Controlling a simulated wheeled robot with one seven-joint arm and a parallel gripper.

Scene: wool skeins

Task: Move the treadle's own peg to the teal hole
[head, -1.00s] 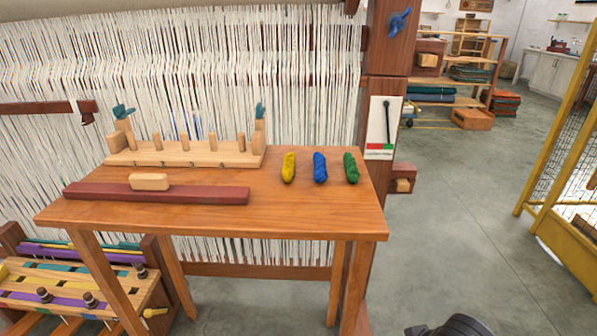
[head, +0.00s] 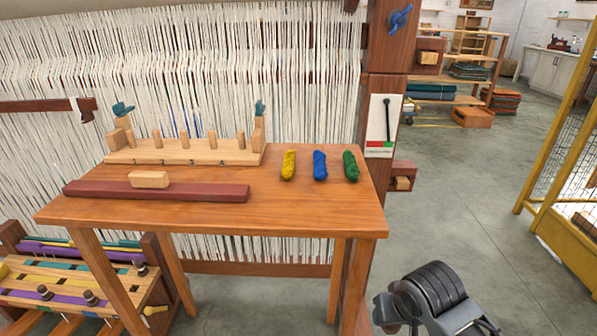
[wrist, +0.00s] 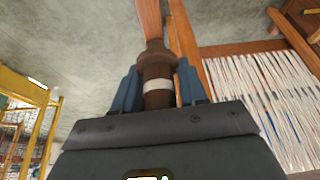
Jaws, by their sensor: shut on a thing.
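In the wrist view my gripper (wrist: 157,90) is shut on a dark brown peg (wrist: 155,65) with a white band, held between its blue fingers. A reddish wooden strip lies in line beyond the peg; I cannot tell whether it belongs to it. My gripper's fingers and the held peg cannot be made out there.
A wooden table (head: 290,220) stands beside the treadle board, its legs close by. On it are a peg rack (head: 185,153), a dark red bar (head: 155,193), and yellow, blue and green skeins (head: 320,166). The loom stands behind. Grey floor (head: 460,225) is open at the right.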

